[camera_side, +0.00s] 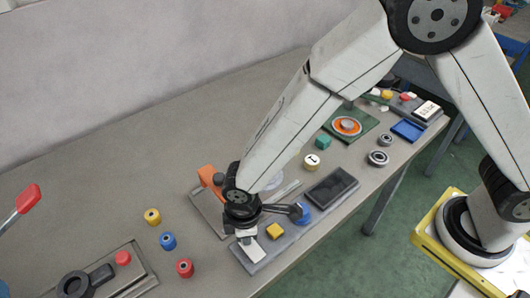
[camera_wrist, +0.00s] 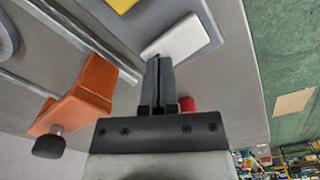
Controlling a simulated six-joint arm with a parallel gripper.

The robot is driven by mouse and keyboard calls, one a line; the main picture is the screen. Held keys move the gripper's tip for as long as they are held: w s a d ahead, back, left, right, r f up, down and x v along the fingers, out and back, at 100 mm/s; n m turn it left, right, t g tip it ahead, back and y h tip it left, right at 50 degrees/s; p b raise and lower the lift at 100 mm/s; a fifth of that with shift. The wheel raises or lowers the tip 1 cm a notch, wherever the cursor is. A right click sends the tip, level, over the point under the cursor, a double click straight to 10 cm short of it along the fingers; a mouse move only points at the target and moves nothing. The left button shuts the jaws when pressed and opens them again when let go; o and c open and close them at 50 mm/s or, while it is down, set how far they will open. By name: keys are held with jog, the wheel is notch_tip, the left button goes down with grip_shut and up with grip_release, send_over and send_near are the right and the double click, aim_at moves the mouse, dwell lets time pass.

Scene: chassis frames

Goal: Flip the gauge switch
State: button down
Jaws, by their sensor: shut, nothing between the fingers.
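My gripper (camera_side: 245,240) points down at the left end of a grey panel (camera_side: 290,240). In the wrist view, my gripper (camera_wrist: 158,62) has its two dark fingers together, with nothing between them. Their tips are at the edge of a white, flat, rounded piece (camera_wrist: 185,38) on the panel; I cannot tell whether they touch it. In the side view the white piece (camera_side: 253,250) shows just below the fingers. It looks like a rocker switch, but no label is readable.
An orange clamp (camera_side: 210,176) with a black knob (camera_wrist: 48,147) stands close beside my gripper. A black tray (camera_side: 331,187) lies to the right. The table's front edge is near.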

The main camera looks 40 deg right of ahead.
jog(key=shift+f, duration=0.25)
jog(key=shift+r, duration=3.55)
jog(key=shift+d, duration=0.1)
jog(key=shift+w+d+r, duration=0.1)
jog(key=shift+w+d, duration=0.05)
jog(key=shift+d, duration=0.1)
jog(key=s+d+r+m+t, duration=0.1)
jog(key=d+m, duration=0.5)
jog(key=d, duration=0.7)
jog(key=s+d+r+m+t, duration=0.1)
jog(key=d+r+m, duration=0.3)
jog(key=d, duration=0.9)
jog(key=shift+s+d+m+t, duration=0.35)
jog(key=shift+s+m, duration=0.2)
jog(key=shift+m, duration=0.45)
